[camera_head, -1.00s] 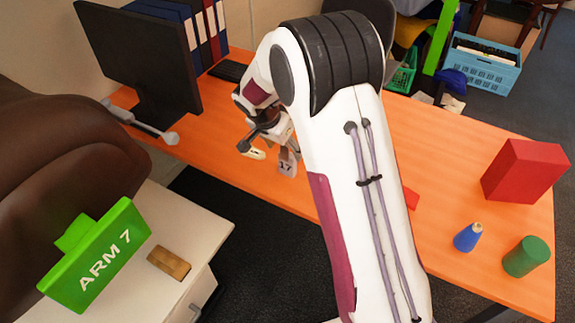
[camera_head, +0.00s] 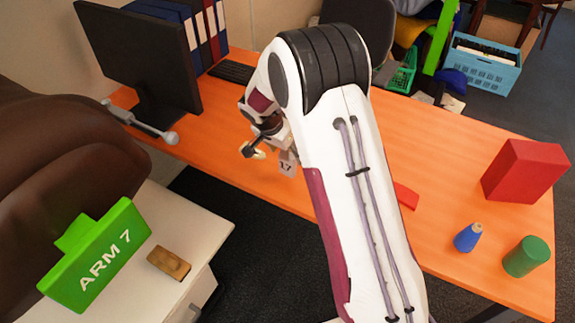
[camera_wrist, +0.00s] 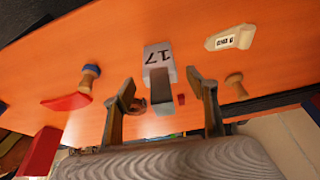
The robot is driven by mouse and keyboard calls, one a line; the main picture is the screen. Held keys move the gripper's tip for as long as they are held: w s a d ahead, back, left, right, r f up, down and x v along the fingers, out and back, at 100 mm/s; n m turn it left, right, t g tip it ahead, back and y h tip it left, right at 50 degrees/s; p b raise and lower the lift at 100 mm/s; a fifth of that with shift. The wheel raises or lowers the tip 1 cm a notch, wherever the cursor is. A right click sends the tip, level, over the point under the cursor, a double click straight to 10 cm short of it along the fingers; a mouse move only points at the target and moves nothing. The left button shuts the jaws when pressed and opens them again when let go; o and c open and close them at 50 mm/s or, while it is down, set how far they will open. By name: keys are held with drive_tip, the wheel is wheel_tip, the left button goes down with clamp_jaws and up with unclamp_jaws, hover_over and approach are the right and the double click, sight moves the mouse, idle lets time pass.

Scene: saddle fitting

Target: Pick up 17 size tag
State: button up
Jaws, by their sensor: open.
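The 17 size tag (camera_head: 287,163) is a pale grey-white piece on the orange desk, partly behind my arm in the head view. In the wrist view the 17 size tag (camera_wrist: 157,56) shows its number sideways to the camera, with a darker grey part toward me. My gripper (camera_wrist: 160,77) is open, one finger on each side of the line to the tag. The fingers look apart from it. In the head view my gripper (camera_head: 266,146) is just left of the tag, and its fingertips are partly hidden.
A cream labelled piece (camera_wrist: 230,38) and a wooden knob (camera_wrist: 235,83) lie right of the tag in the wrist view. A blue-topped wooden peg (camera_wrist: 90,76) and a red flat piece (camera_wrist: 68,102) lie left. A monitor (camera_head: 140,60) stands at the desk's left end.

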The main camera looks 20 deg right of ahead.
drive_tip(key=shift+x, duration=1.3)
drive_tip(key=c, duration=1.2)
